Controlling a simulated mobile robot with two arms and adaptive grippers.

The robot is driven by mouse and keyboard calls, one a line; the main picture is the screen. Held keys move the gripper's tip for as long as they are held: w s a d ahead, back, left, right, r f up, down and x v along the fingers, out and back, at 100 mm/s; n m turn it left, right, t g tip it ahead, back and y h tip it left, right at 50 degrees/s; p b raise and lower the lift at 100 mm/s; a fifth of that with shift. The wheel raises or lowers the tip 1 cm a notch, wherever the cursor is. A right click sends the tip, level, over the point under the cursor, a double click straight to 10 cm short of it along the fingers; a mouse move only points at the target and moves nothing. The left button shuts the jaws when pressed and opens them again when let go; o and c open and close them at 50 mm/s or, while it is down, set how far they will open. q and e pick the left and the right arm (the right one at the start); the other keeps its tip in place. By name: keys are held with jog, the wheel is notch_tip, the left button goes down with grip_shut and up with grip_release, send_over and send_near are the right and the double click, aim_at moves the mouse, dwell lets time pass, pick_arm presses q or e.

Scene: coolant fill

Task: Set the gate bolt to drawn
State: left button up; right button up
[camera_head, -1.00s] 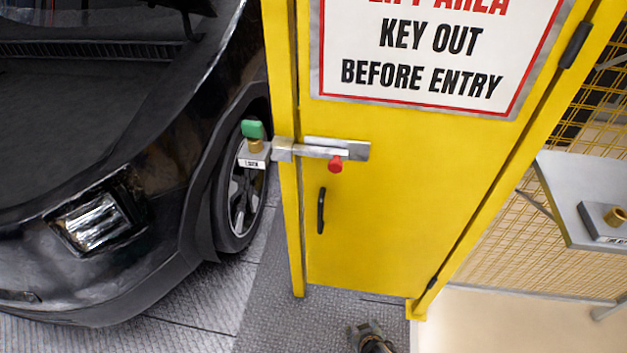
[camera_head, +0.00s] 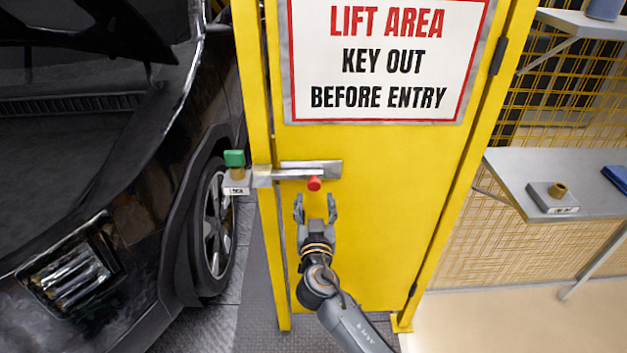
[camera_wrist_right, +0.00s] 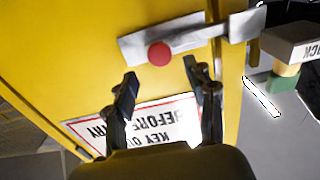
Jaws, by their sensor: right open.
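The gate bolt (camera_head: 292,174) is a grey metal bar on a plate across the left edge of the yellow gate (camera_head: 380,220). Its red knob (camera_head: 314,183) sticks out near the bar's right end. The bar reaches left over the post to a lock block (camera_head: 237,183) with a green key (camera_head: 235,158) in it. My right gripper (camera_head: 315,206) is open and empty just below the knob, fingers pointing up. In the right wrist view, the red knob (camera_wrist_right: 159,54) shows just ahead of the open fingers (camera_wrist_right: 160,77), apart from them. My left gripper is out of view.
A black car (camera_head: 90,180) stands close on the left. A sign (camera_head: 385,60) is on the upper gate. On the right a grey shelf (camera_head: 510,180) holds a second lock block (camera_head: 552,198) and a blue object (camera_head: 616,178), before yellow mesh.

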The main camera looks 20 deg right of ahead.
aim_at(314, 186)
jog(key=p+x, duration=0.1)
jog(key=x, duration=0.6)
jog(key=shift+w+f, duration=0.1)
jog(key=shift+c, duration=0.4)
grip_shut()
